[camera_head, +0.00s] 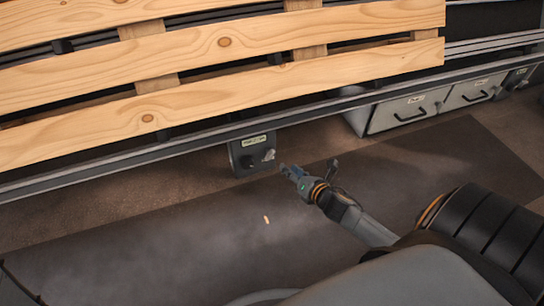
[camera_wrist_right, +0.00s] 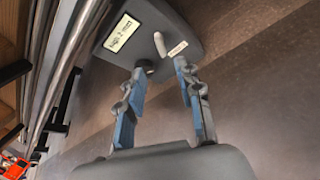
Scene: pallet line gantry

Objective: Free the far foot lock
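A dark grey box (camera_head: 247,160) with a pale label hangs under the pallet rail and carries a small light grey lever (camera_head: 269,155). I cannot tell whether this is the far foot lock. In the right wrist view the box (camera_wrist_right: 178,22) fills the top, with a label, a grey lever (camera_wrist_right: 160,45) and a small tag. My right gripper (camera_head: 287,169) is just right of the box, pointing at it. In the wrist view its blue-padded fingers (camera_wrist_right: 163,80) are spread, with nothing clearly held between them; the tips are close to the box face. My left gripper is out of view.
A wooden slatted pallet (camera_head: 220,85) lies on the conveyor above. Grey drawers (camera_head: 405,113) stand under the rail at the right. A dark mat (camera_head: 190,240) covers the floor, mostly clear, with a small pale scrap (camera_head: 266,220) on it.

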